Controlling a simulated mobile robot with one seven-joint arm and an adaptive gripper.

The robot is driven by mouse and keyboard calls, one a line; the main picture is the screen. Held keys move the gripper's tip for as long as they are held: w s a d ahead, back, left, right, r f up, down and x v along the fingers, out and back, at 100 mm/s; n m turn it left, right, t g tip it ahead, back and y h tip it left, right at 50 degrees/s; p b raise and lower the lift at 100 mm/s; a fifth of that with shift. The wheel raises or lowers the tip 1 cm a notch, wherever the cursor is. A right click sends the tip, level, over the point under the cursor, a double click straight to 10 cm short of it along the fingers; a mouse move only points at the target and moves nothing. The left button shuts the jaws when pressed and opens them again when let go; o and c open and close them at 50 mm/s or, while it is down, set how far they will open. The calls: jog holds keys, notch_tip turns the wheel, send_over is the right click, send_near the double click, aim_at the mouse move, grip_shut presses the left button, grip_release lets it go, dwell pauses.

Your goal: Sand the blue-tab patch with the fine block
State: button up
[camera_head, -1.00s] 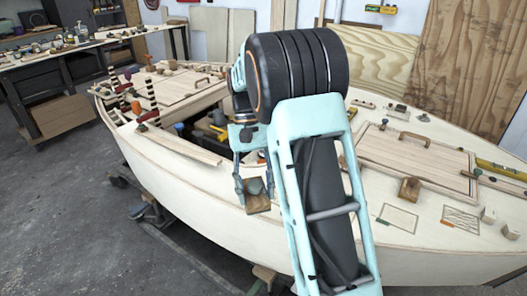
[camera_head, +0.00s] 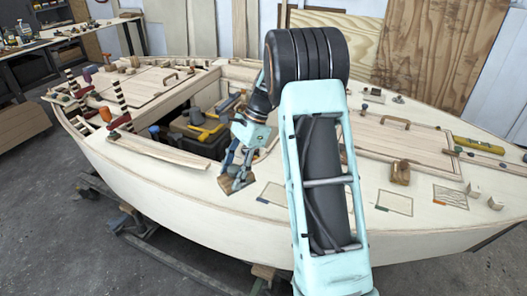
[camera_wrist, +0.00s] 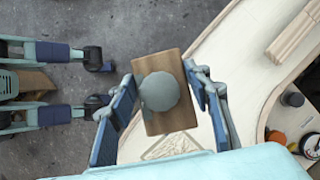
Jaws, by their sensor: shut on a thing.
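My gripper (camera_head: 238,176) is shut on a wooden sanding block (camera_head: 229,186) with a round grey knob. In the wrist view the block (camera_wrist: 178,118) sits between the blue finger pads, over the hull's edge. In the head view it looks tilted, near the deck edge by the cockpit; contact with the deck cannot be told. A hatched patch (camera_wrist: 172,145) shows below the block in the wrist view. Farther right are a green-tab patch (camera_head: 394,203) and a red-tab hatched patch (camera_head: 450,196).
Another wooden block (camera_head: 400,173) stands on the deck behind the green-tab patch. The open cockpit behind my gripper holds a dark toolbox (camera_head: 207,138) with a yellow tool. A hatch panel (camera_head: 400,145) and a yellow level (camera_head: 478,145) lie at the right. Small blocks stand by the red-tab patch.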

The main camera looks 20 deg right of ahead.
jog(key=w+d+m+t, duration=0.1)
jog(key=m, duration=0.2)
jog(key=w+d+m+t, duration=0.1)
jog(key=m+t, duration=0.1)
jog(key=m, duration=0.1)
jog(key=w+d+m+t, duration=0.1)
jog(key=m, duration=0.2)
jog(key=shift+w+d+m, duration=0.25)
jog(key=shift+d+m, duration=0.05)
jog(key=shift+d, duration=0.05)
jog(key=w+d+m+t+h, duration=0.2)
jog(key=d+m+t+h, duration=0.25)
jog(key=d+m, duration=0.5)
jog(key=shift+m+g+h, duration=0.45)
jog(key=shift+m, duration=0.5)
jog(key=f+b, duration=0.2)
jog(key=a+f+b, duration=0.1)
jog(key=f+b, duration=0.1)
jog(key=shift+w+a+f, duration=0.1)
jog(key=shift+a+f, duration=0.1)
jog(key=shift+f, duration=0.1)
